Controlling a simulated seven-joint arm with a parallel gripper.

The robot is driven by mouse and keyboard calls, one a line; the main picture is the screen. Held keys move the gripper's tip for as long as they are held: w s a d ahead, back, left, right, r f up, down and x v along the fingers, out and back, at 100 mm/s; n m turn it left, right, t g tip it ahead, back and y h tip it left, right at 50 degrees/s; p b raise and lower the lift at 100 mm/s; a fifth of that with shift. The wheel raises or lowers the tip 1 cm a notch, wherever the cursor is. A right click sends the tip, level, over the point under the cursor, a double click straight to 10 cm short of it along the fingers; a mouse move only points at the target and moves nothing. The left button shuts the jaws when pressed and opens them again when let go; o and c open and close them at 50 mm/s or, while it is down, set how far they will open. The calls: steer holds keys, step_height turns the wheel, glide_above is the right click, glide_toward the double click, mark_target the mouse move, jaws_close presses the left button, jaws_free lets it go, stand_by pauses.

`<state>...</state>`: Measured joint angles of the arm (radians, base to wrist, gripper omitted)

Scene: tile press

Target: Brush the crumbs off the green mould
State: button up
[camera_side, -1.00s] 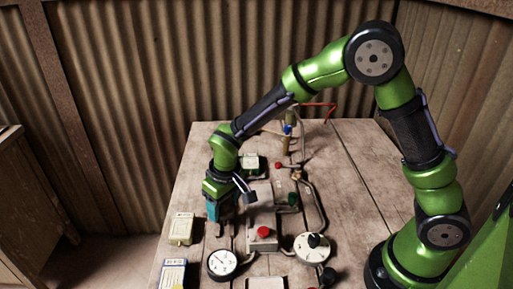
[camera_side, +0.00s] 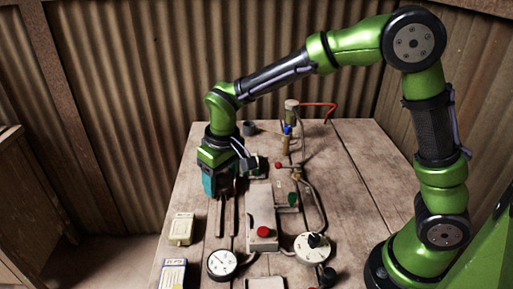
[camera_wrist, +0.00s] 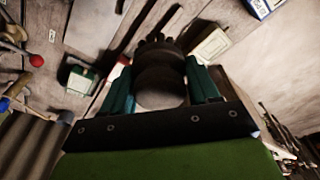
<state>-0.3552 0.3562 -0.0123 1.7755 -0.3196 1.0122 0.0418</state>
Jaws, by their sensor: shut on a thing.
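My gripper (camera_wrist: 160,90) has its teal fingers shut on a dark, round-bodied brush (camera_wrist: 160,72), whose ragged end points away from the wrist camera. In the side view my gripper (camera_side: 219,184) is over the left part of the table, and the brush cannot be made out there. A small green block with a pale face, which looks like the green mould (camera_wrist: 82,80), lies left of the brush in the wrist view. In the side view the mould (camera_side: 262,164) shows just right of my gripper, partly hidden by it. Crumbs are too small to make out.
A grey press body with a red button (camera_side: 263,231) stands right of my gripper. A gauge (camera_side: 222,264), a dial (camera_side: 313,248) and pipes are near it. A cream box (camera_side: 181,229) and a blue-white box (camera_side: 173,274) lie at the left edge.

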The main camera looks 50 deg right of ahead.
steer(key=w+d, duration=0.6)
steer(key=d, duration=0.5)
steer(key=w+d, duration=0.7)
steer(key=d, duration=0.5)
steer(key=shift+s+a+f, duration=0.1)
steer(key=shift+s+f, duration=0.05)
steer(key=shift+f, duration=1.55)
steer(key=shift+s+a+f, duration=0.1)
steer(key=shift+f, duration=1.55)
steer(key=shift+s+a+f, duration=0.3)
steer(key=shift+f, duration=0.3)
steer(key=shift+c, duration=0.4)
steer(key=shift+s+a, duration=1.85)
steer(key=shift+s, duration=0.05)
steer(key=shift+w+d, duration=2.05)
steer(key=shift+d, duration=0.05)
steer(key=shift+w+d, duration=0.2)
steer(key=shift+a+r, duration=0.1)
steer(key=shift+r, duration=3.95)
